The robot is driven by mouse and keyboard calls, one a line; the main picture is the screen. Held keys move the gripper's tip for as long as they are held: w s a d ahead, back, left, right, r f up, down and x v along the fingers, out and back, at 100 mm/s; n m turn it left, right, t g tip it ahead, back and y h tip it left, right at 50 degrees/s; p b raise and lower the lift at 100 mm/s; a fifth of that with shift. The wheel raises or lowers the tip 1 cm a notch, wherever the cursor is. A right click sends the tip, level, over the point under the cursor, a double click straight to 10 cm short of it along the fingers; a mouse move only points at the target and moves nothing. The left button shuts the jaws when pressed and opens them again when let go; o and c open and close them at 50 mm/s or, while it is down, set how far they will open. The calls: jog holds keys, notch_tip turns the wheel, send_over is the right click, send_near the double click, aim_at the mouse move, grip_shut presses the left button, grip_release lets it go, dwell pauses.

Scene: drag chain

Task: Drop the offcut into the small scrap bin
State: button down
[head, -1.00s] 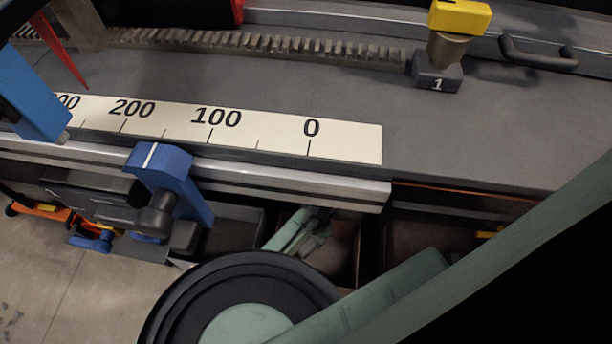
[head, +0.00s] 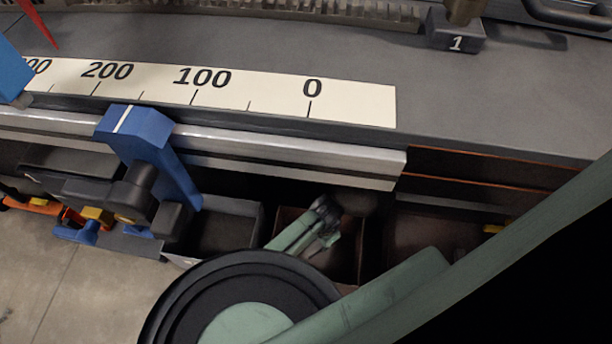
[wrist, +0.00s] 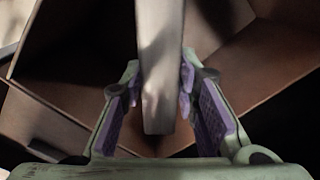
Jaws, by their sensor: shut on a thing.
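My gripper (wrist: 160,100) shows in the wrist view with purple pads on both sides of a pale grey bar, which I take as the offcut (wrist: 162,65). It is shut on the bar, which runs from the top edge to a blunt end between the fingers. Brown bin walls (wrist: 75,50) lie around and below it. In the head view my gripper (head: 326,222) is below the bench edge, over a brown open bin (head: 347,262). The offcut cannot be made out there. No label shows which bin is the small scrap bin.
A grey bin (head: 232,232) stands left of the brown one, and a darker brown bin (head: 425,228) right of it. The bench's metal rail (head: 300,160) overhangs them. A blue clamp (head: 150,145) hangs on the rail at left. A scale strip (head: 250,92) lies on the bench.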

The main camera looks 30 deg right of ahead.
jog(key=shift+r, duration=0.1)
jog(key=c, duration=1.2)
grip_release()
notch_tip(320, 180, up, 12)
